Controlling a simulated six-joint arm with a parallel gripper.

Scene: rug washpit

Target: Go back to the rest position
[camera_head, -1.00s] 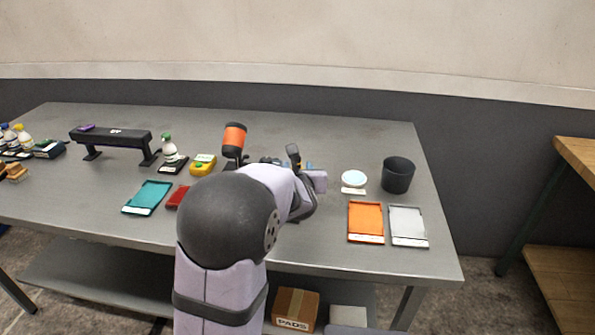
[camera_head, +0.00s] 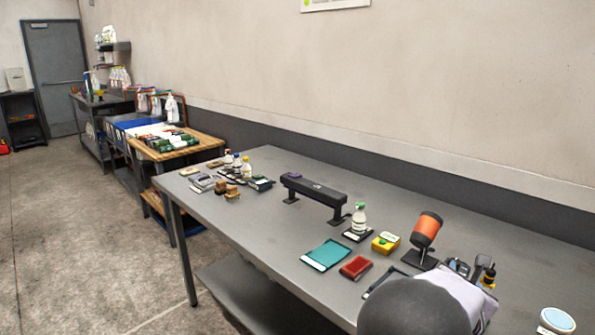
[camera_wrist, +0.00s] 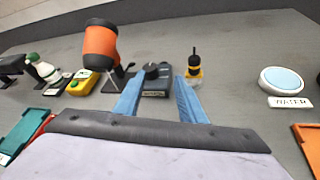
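My gripper (camera_wrist: 160,102) shows in the wrist view as two blue fingers spread apart, with nothing held between them. It is above the grey table (camera_wrist: 235,75), pointing toward its far side. A black device (camera_wrist: 155,82) stands on the table beyond the fingertips, and a small yellow bottle with a black top (camera_wrist: 194,70) is just to its right.
An orange cylinder on a black stand (camera_head: 426,230), a yellow box (camera_head: 385,243), a red pad (camera_head: 356,268) and a teal tray (camera_head: 326,255) lie left of my arm. A white dish (camera_wrist: 281,79) is to the right. The table's middle front (camera_head: 260,235) is clear.

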